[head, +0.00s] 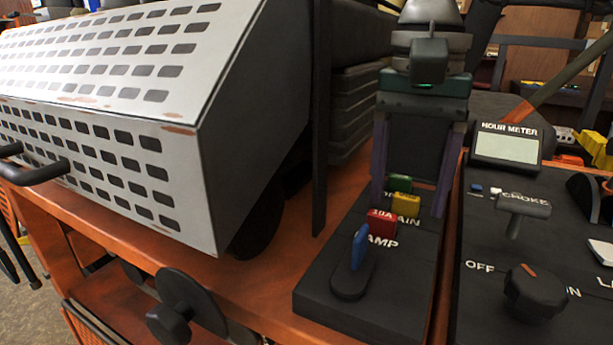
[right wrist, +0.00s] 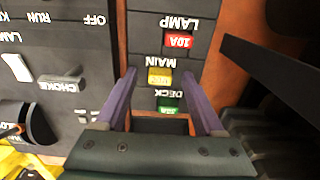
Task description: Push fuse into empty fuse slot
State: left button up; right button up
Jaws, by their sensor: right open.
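A black fuse panel (head: 372,312) holds a red fuse (head: 382,224) marked 10A, a yellow fuse (head: 405,206) and a green fuse (head: 398,184) in a row. In the right wrist view the red fuse (right wrist: 178,41) is by LAMP, the yellow fuse (right wrist: 159,78) by MAIN and the green fuse (right wrist: 168,104) by DECK. No clearly empty slot shows. My right gripper (head: 408,208) is open and empty, its purple fingers spread on either side of the row above the panel. In the right wrist view the gripper (right wrist: 160,74) frames the yellow fuse. My left gripper is out of view.
A blue upright piece (head: 359,247) on a black base stands at the panel's near end. A control panel with hour meter (head: 506,148), choke handle (head: 514,210) and knob (head: 535,293) lies right. A grey perforated cover (head: 230,130) stands left.

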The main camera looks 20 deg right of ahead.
notch_tip(320, 180, up, 10)
jog(key=b, duration=0.1)
dwell(0.5)
